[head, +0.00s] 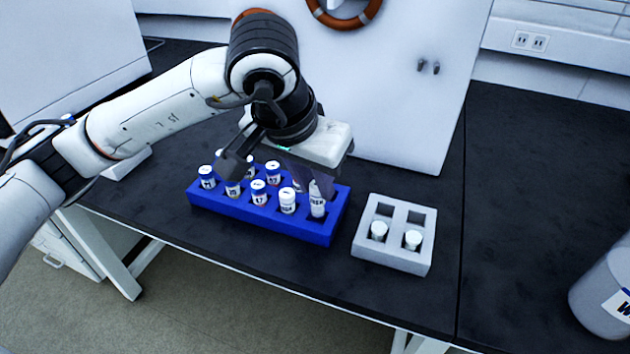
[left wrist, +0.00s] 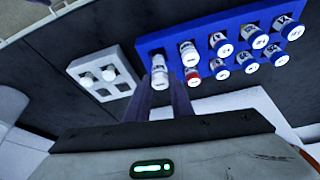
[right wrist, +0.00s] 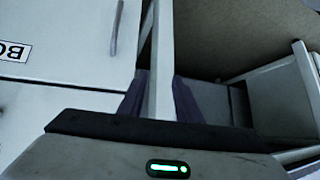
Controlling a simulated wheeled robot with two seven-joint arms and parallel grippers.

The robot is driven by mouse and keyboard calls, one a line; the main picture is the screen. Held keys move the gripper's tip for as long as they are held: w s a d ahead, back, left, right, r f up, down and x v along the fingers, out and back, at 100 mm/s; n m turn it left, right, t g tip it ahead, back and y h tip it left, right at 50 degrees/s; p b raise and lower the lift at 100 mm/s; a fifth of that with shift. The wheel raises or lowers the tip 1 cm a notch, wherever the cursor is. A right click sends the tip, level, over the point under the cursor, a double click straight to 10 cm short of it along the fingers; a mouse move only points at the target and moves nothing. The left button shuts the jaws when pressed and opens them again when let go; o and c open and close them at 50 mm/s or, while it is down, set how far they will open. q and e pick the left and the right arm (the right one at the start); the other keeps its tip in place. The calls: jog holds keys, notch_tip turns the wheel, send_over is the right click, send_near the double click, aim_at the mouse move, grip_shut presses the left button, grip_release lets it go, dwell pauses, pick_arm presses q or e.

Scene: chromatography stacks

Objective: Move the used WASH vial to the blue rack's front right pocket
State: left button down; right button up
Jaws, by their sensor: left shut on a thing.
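The blue rack (head: 262,217) stands on the black bench with two rows of white-labelled vials. My left gripper (head: 311,184) is over its right end, shut on a white-capped vial (head: 317,206). The left wrist view shows this vial (left wrist: 159,75) between the fingertips, at the rack's front right pocket. Its label is too small to read surely, and I cannot tell whether its base is fully seated. Other vials fill the rest of the front row. My right gripper (right wrist: 160,98) is open and empty, away from the racks.
A grey rack (head: 395,254) with four pockets stands right of the blue rack, with two white-capped vials in its front pockets. A large labelled container (head: 604,292) is at the far right. A white panel (head: 400,90) stands behind. Bench between grey rack and container is clear.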

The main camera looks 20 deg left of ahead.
aim_at(313, 194)
pick_arm(q)
jog(key=shift+f+b, duration=1.05)
jog(key=shift+b, duration=0.05)
jog(key=shift+f, duration=0.1)
jog(key=shift+f, duration=0.15)
jog(key=shift+f+b, duration=0.35)
jog(key=shift+b, duration=0.35)
jog(key=c, duration=1.1)
grip_release()
jog(key=shift+r, duration=0.1)
